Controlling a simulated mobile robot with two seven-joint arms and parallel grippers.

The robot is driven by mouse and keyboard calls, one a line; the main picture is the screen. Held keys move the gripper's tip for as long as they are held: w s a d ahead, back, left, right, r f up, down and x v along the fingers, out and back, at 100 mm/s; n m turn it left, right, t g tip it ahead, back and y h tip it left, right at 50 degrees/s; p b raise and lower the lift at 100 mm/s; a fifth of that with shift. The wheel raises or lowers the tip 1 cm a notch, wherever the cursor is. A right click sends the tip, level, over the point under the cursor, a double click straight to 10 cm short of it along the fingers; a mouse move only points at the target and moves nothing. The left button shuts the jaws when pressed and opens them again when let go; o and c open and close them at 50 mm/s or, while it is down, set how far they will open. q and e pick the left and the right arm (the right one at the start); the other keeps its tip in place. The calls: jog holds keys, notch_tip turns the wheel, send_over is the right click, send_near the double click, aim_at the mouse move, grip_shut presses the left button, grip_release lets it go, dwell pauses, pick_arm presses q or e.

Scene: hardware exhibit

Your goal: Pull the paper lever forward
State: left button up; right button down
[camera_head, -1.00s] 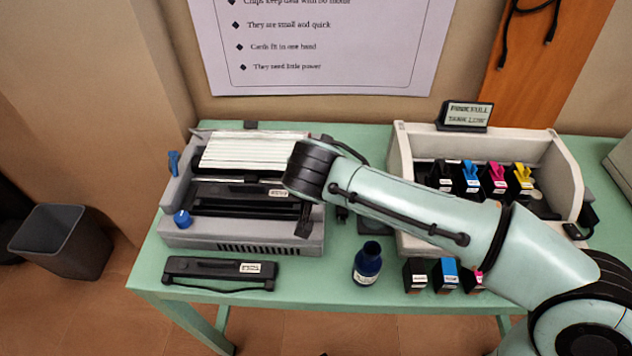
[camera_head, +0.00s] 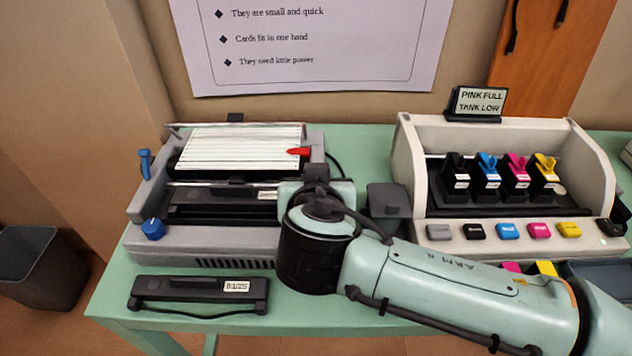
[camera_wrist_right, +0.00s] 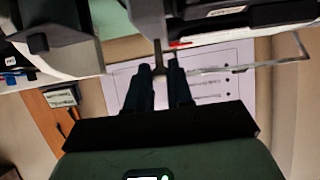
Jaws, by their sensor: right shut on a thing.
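The grey printer (camera_head: 205,246) stands on the left of the green table with white paper (camera_head: 240,147) in its top. A thin grey upright stem (camera_wrist_right: 158,54), which looks like the paper lever, shows in the right wrist view. My right gripper (camera_wrist_right: 159,70) is shut on this stem. In the head view my right wrist covers the printer's right end, so its fingers and the stem are hidden there. A red pointed tab (camera_head: 299,152) lies at the paper's right edge. A blue lever (camera_head: 145,163) stands at the printer's left side. My left gripper is out of view.
A blue knob (camera_head: 153,229) is on the printer's left front. A black bar unit (camera_head: 200,294) lies in front of the printer. A beige cartridge housing (camera_head: 405,165) with coloured cartridges and buttons stands to the right. A small sign (camera_head: 478,103) sits on it.

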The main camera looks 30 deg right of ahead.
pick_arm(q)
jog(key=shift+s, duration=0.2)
pick_arm(e)
jog(key=shift+r, duration=0.1)
jog(key=c, duration=1)
grip_release()
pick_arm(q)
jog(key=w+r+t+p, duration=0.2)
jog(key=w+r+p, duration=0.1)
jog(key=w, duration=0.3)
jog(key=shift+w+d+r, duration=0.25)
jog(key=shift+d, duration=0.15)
pick_arm(e)
jog(key=v, duration=1.3)
jog(key=shift+s, duration=0.2)
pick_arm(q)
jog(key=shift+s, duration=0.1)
